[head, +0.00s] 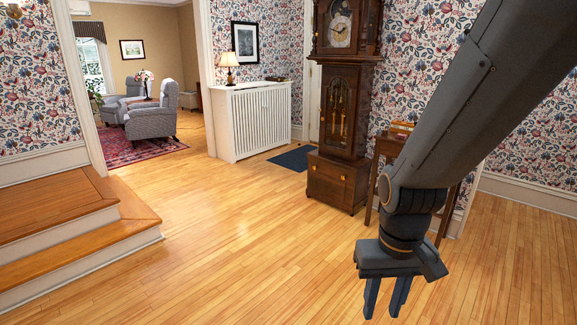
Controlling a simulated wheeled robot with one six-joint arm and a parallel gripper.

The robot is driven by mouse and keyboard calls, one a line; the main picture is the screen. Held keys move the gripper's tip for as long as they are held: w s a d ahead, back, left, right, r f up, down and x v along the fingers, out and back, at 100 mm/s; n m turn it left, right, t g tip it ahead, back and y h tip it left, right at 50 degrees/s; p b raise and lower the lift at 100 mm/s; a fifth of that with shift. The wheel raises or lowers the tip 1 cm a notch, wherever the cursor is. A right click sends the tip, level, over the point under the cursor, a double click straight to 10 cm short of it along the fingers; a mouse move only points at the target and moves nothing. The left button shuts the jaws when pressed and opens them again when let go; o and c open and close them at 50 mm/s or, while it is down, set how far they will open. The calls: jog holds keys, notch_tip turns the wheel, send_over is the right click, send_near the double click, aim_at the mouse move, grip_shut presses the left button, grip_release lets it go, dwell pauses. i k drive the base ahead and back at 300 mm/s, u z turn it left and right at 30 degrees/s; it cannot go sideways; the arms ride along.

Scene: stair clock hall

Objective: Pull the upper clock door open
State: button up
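A tall dark wood grandfather clock (341,165) stands against the papered wall, right of the picture's middle. Its upper clock door (340,25), in front of the round dial, looks shut; the top of the clock is cut off by the frame. A glazed trunk door with weights and pendulum behind it (337,115) is below, also apparently shut. My gripper (385,300) hangs low at the right, fingers pointing down over bare floor, well in front of and below the clock. The fingers are apart with nothing between them.
A small wooden table (388,147) with books stands right of the clock, partly behind my arm. A white radiator cover (252,121) with a lamp (229,66) and a dark mat (293,158) are to its left. Wooden steps (75,235) rise at left. The middle floor is clear.

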aim_at(353, 5)
jog(key=z, duration=0.05)
jog(key=i, duration=2.45)
jog(key=u, duration=0.15)
jog(key=i, duration=2.45)
jog(key=u, duration=0.15)
